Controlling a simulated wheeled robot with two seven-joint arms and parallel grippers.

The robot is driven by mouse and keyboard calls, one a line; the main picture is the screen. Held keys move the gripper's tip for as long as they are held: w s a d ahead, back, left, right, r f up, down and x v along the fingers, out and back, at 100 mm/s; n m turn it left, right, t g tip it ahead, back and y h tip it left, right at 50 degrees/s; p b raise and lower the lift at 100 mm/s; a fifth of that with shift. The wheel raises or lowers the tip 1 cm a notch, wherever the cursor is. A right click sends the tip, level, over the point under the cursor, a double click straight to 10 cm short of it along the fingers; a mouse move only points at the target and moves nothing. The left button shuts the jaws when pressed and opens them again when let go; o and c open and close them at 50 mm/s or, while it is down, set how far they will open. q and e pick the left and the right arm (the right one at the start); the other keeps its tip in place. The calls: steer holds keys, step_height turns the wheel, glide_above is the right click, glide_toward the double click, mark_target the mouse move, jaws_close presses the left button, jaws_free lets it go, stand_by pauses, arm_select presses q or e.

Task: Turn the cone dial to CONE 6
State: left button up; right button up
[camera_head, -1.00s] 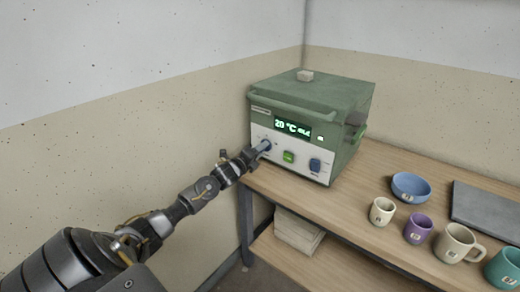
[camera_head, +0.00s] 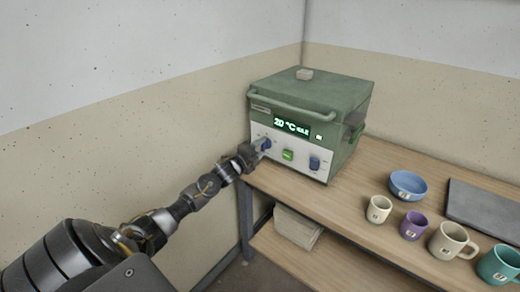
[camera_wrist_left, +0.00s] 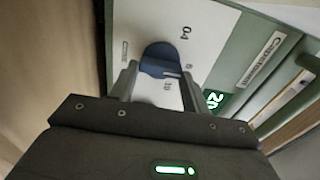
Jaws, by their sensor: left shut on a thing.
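The green kiln (camera_head: 325,105) stands at the back of the bench, its display reading 20 °C. The blue cone dial (camera_head: 266,143) is at the left of its pale front panel. My left gripper (camera_head: 261,145) is shut on the dial. My right gripper is not in view.
A green button (camera_head: 288,155) and another blue knob (camera_head: 314,163) are right of the dial. A blue bowl (camera_head: 408,184), several mugs and a dark slab (camera_head: 485,205) are on the bench's right. Pale slabs (camera_head: 297,227) lie on the lower shelf.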

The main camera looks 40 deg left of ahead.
arm_select(q)
steer(key=o, duration=1)
steer(key=s, duration=1.1)
steer(key=shift+d, duration=0.15)
